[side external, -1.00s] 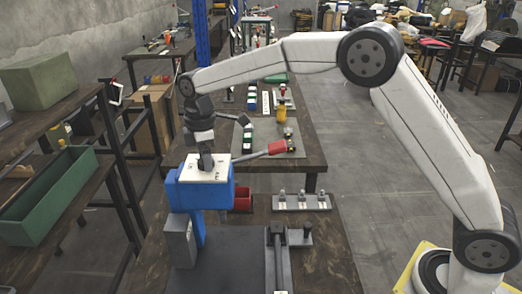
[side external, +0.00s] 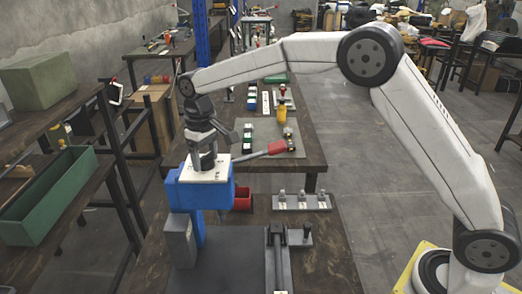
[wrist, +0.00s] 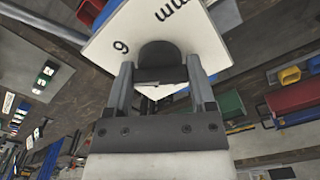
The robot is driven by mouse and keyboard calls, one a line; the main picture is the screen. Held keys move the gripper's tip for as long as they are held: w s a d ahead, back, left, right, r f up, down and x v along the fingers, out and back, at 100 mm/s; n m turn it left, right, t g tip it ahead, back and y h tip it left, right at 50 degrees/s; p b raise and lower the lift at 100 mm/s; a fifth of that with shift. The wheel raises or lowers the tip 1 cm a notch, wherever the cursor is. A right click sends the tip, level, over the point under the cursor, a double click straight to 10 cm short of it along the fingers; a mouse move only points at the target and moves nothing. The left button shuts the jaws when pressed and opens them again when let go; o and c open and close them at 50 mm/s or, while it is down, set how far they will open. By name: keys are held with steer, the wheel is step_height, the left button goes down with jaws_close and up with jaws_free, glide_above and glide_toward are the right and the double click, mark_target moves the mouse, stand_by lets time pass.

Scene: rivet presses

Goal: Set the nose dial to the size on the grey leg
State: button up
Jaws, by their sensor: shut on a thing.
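The blue press head (side external: 200,190) carries a white dial plate (side external: 204,170) on top. My gripper (side external: 207,163) points down over the plate, shut on the dark dial knob. In the wrist view the knob (wrist: 160,52) sits between both fingers of my gripper (wrist: 160,72). The white plate (wrist: 115,28) there shows "mm" and a digit that could be 6 or 9; other marks are hidden by the knob and fingers. A grey block (side external: 180,240) stands against the press's blue column; I can read no size on it.
A lever with a red grip (side external: 277,147) sticks out to the right of the head. A red bin (side external: 242,198) stands behind the press. A plate with several small grey parts (side external: 302,202) lies to the right. A grey base plate (side external: 225,262) lies in front.

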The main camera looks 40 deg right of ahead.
mark_target(211, 160)
steer(key=m, duration=0.5)
steer(key=shift+r+m, duration=0.1)
steer(key=shift+m, duration=0.3)
steer(key=o, duration=1.2)
steer(key=shift+r, duration=3.9)
steer(key=shift+s+d+f, duration=0.1)
steer(key=shift+s+d+f, duration=0.3)
steer(key=shift+d+f, duration=0.1)
steer(key=s+d+f+n+t, duration=0.1)
steer(key=s+d+f, duration=0.2)
steer(key=s, duration=0.5)
steer(key=s+d+f+n, duration=0.1)
steer(key=s+d+f, duration=0.3)
steer(key=s+f, duration=0.2)
steer(key=s+d+f+n+t, duration=0.1)
steer(key=s+d+f, duration=0.3)
steer(key=s, duration=0.7)
steer(key=shift+d+f+t, duration=0.2)
steer(key=shift+f+t, duration=0.1)
steer(key=shift+f, duration=0.4)
